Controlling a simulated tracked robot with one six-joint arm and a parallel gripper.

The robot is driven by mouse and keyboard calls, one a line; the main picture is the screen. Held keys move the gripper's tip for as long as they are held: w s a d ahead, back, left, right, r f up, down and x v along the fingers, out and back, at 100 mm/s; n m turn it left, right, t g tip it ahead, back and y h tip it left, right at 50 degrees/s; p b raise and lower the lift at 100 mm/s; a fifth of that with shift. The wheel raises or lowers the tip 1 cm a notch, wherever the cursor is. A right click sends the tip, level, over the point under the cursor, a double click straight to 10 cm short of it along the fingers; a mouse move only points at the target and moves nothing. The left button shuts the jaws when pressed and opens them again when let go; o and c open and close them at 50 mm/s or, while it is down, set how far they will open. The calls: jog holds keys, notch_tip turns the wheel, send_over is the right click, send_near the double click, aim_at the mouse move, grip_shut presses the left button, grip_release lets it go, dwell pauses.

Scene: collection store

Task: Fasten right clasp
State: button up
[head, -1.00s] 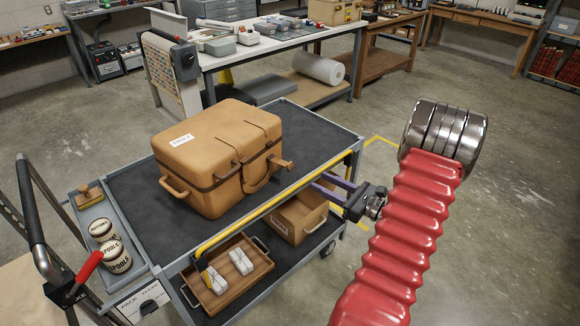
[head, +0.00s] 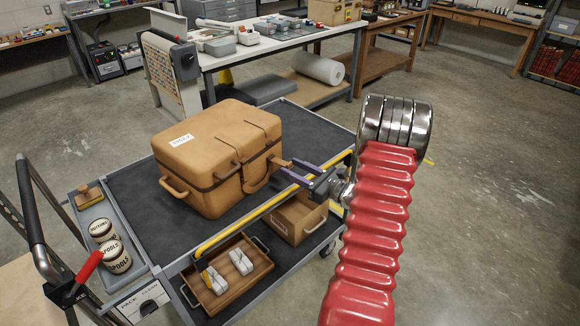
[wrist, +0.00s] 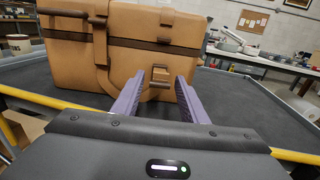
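The tan case (head: 215,155) stands shut-looking on the cart top, with a dark brown band around its seam; it also fills the upper wrist view (wrist: 65,65). A brown tab (head: 285,163) sticks out near its right corner. In the wrist view a dark brown bar (wrist: 160,43) lies across the band, under a tan strap end (wrist: 167,17). A small brown loop (wrist: 160,75) sits below it on the lower body. My gripper (head: 292,168) is open and empty, its purple fingers (wrist: 160,86) spread either side of the loop. Whether they touch the case I cannot tell.
The cart (head: 130,218) has a yellow front rail (head: 235,229) below my gripper. Its lower shelf holds a wooden tray (head: 232,292) and an open box (head: 305,228). Tins (head: 115,257) stand in the left side tray. The cart top right of the case is clear.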

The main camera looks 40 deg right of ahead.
aim_at(282, 163)
jog(key=shift+w+a, duration=0.2)
jog(key=shift+w, duration=0.9)
jog(key=shift+c, duration=0.4)
grip_shut()
jog(key=shift+d, duration=0.15)
